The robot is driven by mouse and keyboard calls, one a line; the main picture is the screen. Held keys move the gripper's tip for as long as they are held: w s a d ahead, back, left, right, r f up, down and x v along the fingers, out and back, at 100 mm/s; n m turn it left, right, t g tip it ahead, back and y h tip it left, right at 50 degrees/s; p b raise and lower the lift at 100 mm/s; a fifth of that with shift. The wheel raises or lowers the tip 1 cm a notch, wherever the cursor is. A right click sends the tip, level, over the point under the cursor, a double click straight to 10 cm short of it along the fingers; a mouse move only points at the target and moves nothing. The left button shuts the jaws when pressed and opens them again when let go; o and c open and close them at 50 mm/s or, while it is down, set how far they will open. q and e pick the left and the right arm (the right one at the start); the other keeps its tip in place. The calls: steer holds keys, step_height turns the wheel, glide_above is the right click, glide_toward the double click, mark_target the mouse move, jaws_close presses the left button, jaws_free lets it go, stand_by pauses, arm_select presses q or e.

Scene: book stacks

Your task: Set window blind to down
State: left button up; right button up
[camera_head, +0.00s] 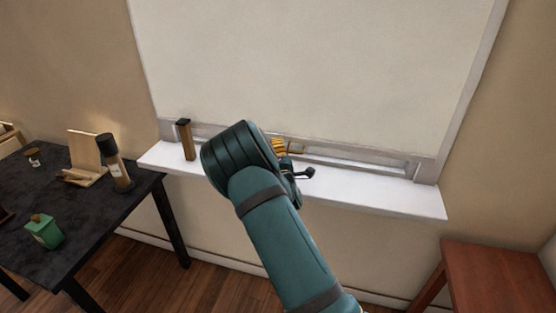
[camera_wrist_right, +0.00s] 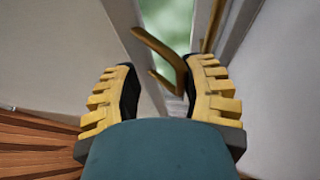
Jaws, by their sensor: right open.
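The cream window blind (camera_head: 320,65) hangs over most of the window, its lower edge close above the white sill. A narrow strip of window shows beneath it. My right gripper (camera_head: 287,147) is at this lower edge, mostly hidden behind my own wrist in the head view. In the right wrist view, its yellow-and-black fingers (camera_wrist_right: 166,70) are spread apart. A bent brass-coloured handle (camera_wrist_right: 160,46) reaches between them, with a visible gap to the left finger; I cannot tell whether it touches the right one. Green outdoors shows behind it. My left gripper is not in view.
The white window sill (camera_head: 405,194) runs beneath the blind. An upright brown object with a dark top (camera_head: 186,140) stands on its left part. A black table (camera_head: 90,212) with several small items is at left. A reddish wooden table (camera_head: 500,275) is at lower right.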

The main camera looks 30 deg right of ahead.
mark_target(278, 135)
step_height(278, 135, up, 6)
steer(key=shift+f, duration=0.15)
steer(key=shift+s, duration=0.15)
steer(key=v, duration=1.5)
steer(key=shift+s+a, duration=0.3)
steer(key=shift+a, duration=0.05)
stand_by(1.1)
steer(key=shift+f, duration=0.1)
